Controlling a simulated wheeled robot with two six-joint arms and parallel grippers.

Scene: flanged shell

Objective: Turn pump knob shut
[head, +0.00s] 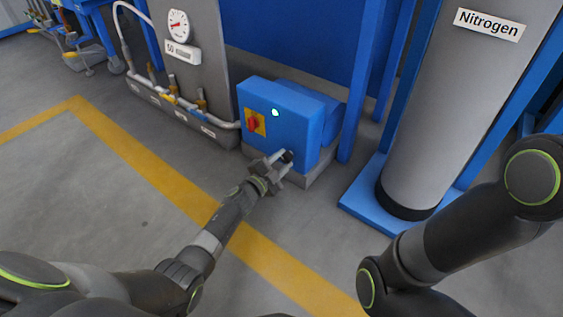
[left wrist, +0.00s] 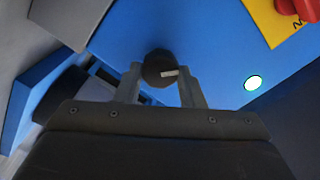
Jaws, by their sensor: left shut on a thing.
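The blue pump box (head: 293,106) stands on the floor in the middle of the head view. Its black knob (head: 287,156) sits low on the front face. In the left wrist view the knob (left wrist: 160,68) is round and dark with a pale pointer mark. My left gripper (head: 278,159) is at the knob. Its two fingers (left wrist: 160,80) lie on either side of the knob and are shut on it. My right arm shows at the right of the head view, but its gripper is not in view.
A red switch on a yellow plate (head: 254,123) and a lit green lamp (head: 275,113) are on the box above the knob. A grey nitrogen cylinder (head: 442,110) stands to the right on a blue base. A grey panel with a gauge (head: 179,26) and pipes is at left.

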